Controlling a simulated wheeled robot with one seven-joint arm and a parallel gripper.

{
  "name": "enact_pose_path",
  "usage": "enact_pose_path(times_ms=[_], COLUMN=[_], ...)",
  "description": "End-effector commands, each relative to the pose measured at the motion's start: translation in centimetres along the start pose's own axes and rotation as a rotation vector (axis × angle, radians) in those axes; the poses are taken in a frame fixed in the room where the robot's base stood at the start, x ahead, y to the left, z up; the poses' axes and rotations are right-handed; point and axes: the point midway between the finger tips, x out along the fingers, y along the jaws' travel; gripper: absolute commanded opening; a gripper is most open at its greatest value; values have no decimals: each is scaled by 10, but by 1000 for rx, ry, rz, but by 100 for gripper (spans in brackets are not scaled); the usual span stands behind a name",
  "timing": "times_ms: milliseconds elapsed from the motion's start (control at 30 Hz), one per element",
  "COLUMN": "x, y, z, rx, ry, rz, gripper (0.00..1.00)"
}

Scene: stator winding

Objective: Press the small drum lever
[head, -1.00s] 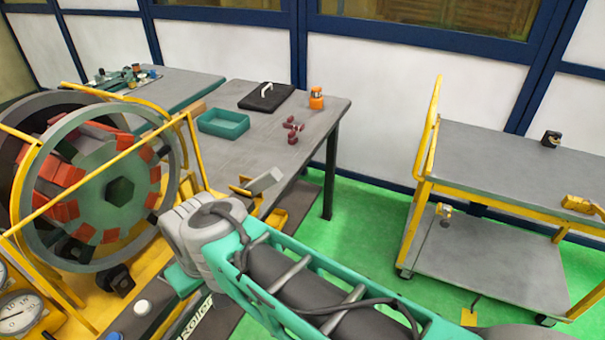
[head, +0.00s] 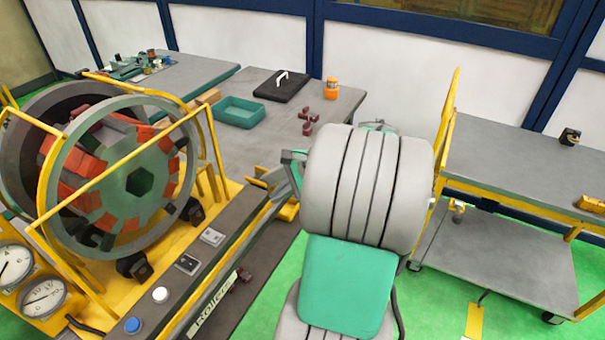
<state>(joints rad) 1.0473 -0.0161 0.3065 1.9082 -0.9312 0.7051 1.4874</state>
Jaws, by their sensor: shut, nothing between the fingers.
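The winding machine's large drum (head: 140,180), with a green ring and red blocks, stands at the left in a yellow frame. A grey and yellow lever-like part (head: 268,176) sits at the far end of the machine's base, partly behind my arm. I cannot tell for sure whether it is the small drum lever. My grey wrist and green arm fill the middle of the head view, just right of that part.
The machine's front rail carries a blue button (head: 133,325), a white button (head: 160,294) and two small switch plates. Gauges (head: 44,297) are at the lower left. A workbench (head: 345,105) stands behind, and a yellow-framed trolley (head: 500,165) at the right. Green floor lies between.

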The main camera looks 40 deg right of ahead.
Motion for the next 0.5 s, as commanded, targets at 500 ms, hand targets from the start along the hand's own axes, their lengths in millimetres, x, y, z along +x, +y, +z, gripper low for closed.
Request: enact_pose_path(times_ms=[500], x=[-102], y=[30], z=[-126], rx=[902], ry=[-300], rz=[-291], gripper=[0])
